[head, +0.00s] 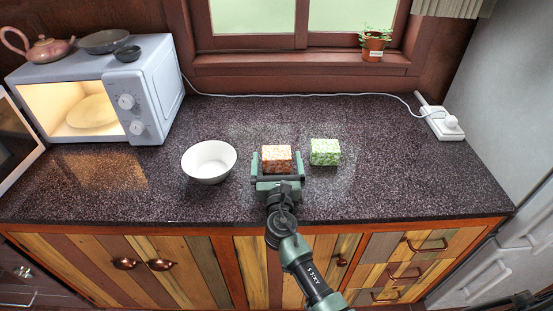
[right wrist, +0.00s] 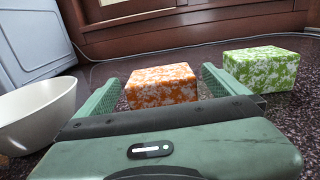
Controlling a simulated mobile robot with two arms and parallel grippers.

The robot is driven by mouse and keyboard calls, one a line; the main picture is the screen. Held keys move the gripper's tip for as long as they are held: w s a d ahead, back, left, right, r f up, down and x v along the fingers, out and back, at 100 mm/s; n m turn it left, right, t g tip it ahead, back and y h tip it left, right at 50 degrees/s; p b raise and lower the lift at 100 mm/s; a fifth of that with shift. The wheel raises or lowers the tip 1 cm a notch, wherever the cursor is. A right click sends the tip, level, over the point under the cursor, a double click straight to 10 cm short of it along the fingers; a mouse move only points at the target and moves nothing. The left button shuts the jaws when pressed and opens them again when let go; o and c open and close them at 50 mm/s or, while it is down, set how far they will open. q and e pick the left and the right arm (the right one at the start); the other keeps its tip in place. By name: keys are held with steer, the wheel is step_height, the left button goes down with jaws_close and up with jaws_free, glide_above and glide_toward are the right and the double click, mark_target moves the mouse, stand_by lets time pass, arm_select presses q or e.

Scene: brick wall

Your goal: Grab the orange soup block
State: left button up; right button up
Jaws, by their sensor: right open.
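The orange soup block (head: 277,157), orange with white speckles, sits on the dark speckled counter. My right gripper (head: 278,163) is open, with one finger on either side of the block. In the right wrist view the block (right wrist: 162,86) lies between the two open fingers (right wrist: 165,92), nearer their tips, with small gaps at both sides. Whether a finger touches it I cannot tell. My left gripper is not in view.
A green speckled block (head: 325,152) stands just right of the right finger. A white bowl (head: 209,161) stands close on the left. A lit microwave (head: 148,88) is at the back left. A white power strip (head: 440,122) lies at the right. The counter behind the blocks is clear.

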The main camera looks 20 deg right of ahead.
steer(key=shift+x, duration=1.25)
steer(key=shift+w+d, duration=0.1)
steer(key=shift+w, duration=0.1)
steer(key=shift+s, duration=0.1)
steer(key=c, duration=0.3)
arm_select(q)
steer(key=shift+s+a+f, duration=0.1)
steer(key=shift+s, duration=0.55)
arm_select(e)
steer(key=c, duration=1.4)
steer(key=shift+r, duration=0.1)
steer(key=shift+c, duration=0.2)
